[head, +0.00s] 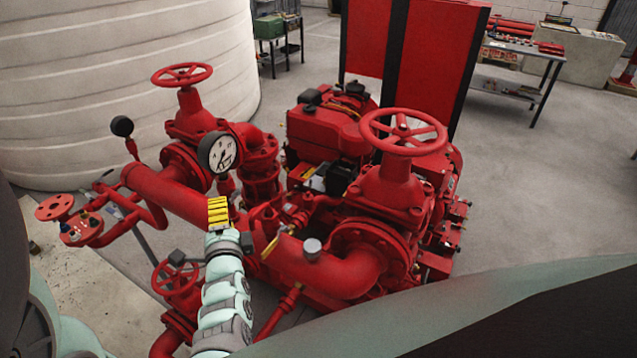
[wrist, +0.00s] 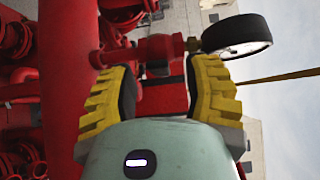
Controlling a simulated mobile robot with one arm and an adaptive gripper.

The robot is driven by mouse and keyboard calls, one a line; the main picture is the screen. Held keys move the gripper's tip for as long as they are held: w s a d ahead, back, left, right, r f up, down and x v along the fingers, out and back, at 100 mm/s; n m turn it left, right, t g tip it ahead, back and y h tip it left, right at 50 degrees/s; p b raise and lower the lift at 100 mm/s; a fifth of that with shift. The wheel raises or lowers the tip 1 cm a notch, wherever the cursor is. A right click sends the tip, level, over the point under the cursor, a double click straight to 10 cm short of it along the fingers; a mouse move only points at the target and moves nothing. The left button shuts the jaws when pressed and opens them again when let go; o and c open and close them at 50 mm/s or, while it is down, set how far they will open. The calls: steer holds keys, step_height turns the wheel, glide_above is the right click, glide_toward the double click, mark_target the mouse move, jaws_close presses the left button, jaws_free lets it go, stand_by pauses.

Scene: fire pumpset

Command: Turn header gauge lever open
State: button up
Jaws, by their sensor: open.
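My gripper (head: 218,212), with yellow ribbed fingers, is in front of the red header pipe (head: 182,196), below the round white-faced gauge (head: 217,152). In the wrist view its fingers (wrist: 162,92) are apart, with no object held between them. A red gauge fitting (wrist: 155,50) crosses just beyond the fingertips and joins the gauge (wrist: 237,36) through a brass piece. I cannot tell whether the fingers touch the fitting. A thin yellow bar (wrist: 280,76) shows right of the right finger; I cannot tell whether it is the gauge lever. No gauge lever is clear in the head view.
A yellow-handled valve lever (head: 270,246) sits on the lower pipe, right of my gripper. A large red handwheel (head: 403,132) and another handwheel (head: 182,75) stand above the pipes. A second gauge (head: 122,126) is at left. Open floor (head: 530,190) lies at right.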

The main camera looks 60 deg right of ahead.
steer(key=shift+p+x, duration=0.35)
steer(key=shift+x, duration=0.65)
jaws_close()
